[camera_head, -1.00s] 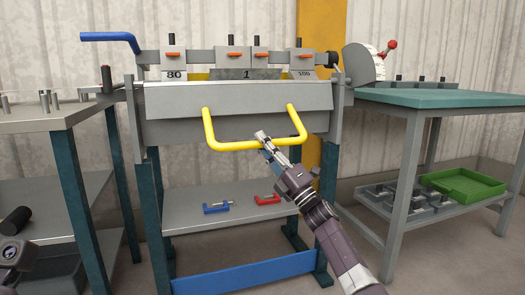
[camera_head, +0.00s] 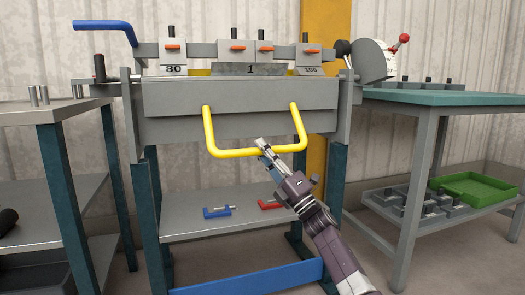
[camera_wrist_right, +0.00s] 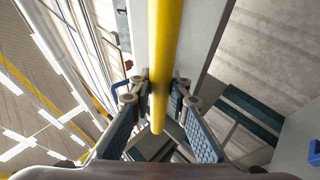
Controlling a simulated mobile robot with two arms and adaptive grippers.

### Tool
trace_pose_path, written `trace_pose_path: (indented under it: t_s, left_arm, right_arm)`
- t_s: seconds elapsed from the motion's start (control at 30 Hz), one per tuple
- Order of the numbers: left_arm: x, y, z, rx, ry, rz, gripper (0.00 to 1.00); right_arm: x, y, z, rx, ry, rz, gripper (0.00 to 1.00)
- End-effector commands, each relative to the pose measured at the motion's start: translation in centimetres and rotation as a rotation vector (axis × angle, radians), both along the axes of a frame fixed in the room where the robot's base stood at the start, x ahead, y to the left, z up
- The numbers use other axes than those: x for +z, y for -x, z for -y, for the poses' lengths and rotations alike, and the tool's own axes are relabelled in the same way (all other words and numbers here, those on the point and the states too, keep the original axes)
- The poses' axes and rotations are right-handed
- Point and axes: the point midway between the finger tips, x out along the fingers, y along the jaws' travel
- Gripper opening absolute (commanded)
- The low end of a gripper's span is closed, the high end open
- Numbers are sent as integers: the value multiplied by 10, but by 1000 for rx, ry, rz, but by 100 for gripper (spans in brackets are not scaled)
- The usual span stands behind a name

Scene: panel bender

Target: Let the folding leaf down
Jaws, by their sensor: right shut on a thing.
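The folding leaf (camera_head: 240,97) is the long grey plate across the front of the panel bender. Its face is toward me, and the U-shaped yellow handle (camera_head: 209,130) hangs from it, angled down and outward. My left gripper is not in view.
Numbered clamp blocks (camera_head: 250,62) stand above the leaf. A blue lever (camera_head: 104,27) sticks out at the upper left. Tables flank the machine, the left one grey (camera_head: 50,114), the right one green-topped (camera_head: 440,98). Blue and red clamps (camera_head: 218,212) lie on the shelf below.

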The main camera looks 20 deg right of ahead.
Motion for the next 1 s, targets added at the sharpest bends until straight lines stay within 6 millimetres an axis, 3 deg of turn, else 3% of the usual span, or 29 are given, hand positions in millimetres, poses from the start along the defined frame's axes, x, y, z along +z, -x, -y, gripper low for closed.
trace_pose_path:
  t_s: [0.37, 0.4, 0.53, 0.83, 1.0]
  left_arm:
    - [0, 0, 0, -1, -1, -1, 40]
    - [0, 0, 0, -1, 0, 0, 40]
    - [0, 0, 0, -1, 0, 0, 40]
    - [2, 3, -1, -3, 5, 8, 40]
    - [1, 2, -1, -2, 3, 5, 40]
  right_arm:
    - [-3, -3, 2, -8, 0, -11, 0]
    - [-3, -3, 2, -10, 0, -10, 19]
    - [-3, -3, 2, -8, 0, -9, 34]
    - [-2, -1, 2, -5, 0, -5, 34]
    - [-12, 8, 8, -7, 1, -5, 34]
